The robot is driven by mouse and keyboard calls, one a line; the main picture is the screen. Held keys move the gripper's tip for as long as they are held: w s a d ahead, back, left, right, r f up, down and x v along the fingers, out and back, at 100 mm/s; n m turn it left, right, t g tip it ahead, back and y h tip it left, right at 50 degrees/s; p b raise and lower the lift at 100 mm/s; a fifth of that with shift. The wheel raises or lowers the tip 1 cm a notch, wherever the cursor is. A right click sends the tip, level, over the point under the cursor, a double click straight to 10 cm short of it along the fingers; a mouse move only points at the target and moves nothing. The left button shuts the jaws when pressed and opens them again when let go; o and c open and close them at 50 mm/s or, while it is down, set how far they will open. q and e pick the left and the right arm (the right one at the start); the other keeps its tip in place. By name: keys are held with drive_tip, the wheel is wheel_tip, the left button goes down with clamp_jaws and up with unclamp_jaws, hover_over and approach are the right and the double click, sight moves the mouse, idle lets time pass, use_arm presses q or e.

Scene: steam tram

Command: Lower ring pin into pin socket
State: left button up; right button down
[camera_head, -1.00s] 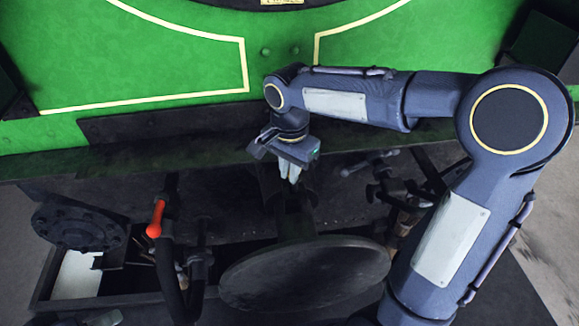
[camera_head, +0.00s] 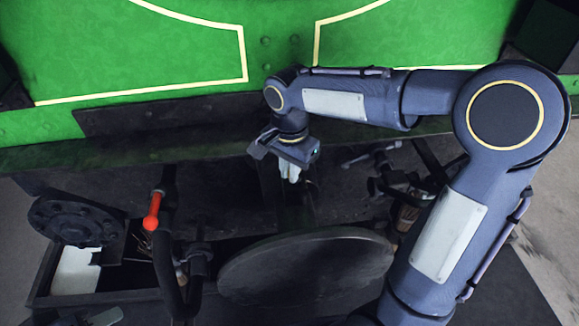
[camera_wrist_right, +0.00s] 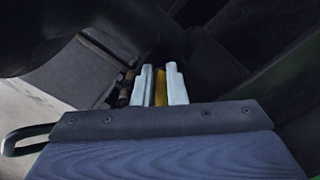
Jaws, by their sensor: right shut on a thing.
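My right gripper (camera_head: 290,172) points down in front of the green panel, above and behind the round dark plate. In the right wrist view its two pale fingers (camera_wrist_right: 160,86) are shut on a narrow yellow, brass-looking piece (camera_wrist_right: 160,88), which I take to be the ring pin. The pin's lower end and its ring cannot be made out. A dark upright post (camera_head: 296,205) stands just below the gripper; I cannot tell whether the pin socket is in it or whether the pin touches it.
The round dark buffer plate (camera_head: 305,268) stands in front of the gripper. A red handle (camera_head: 153,211) on a black pipe is to the left. A dark tray (camera_head: 75,272) with a white sheet lies at lower left. Valve fittings (camera_head: 385,180) crowd the right side.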

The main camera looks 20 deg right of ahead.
drive_tip(key=shift+f+b, duration=0.35)
drive_tip(key=shift+f, duration=0.25)
drive_tip(key=c, duration=1.4)
unclamp_jaws()
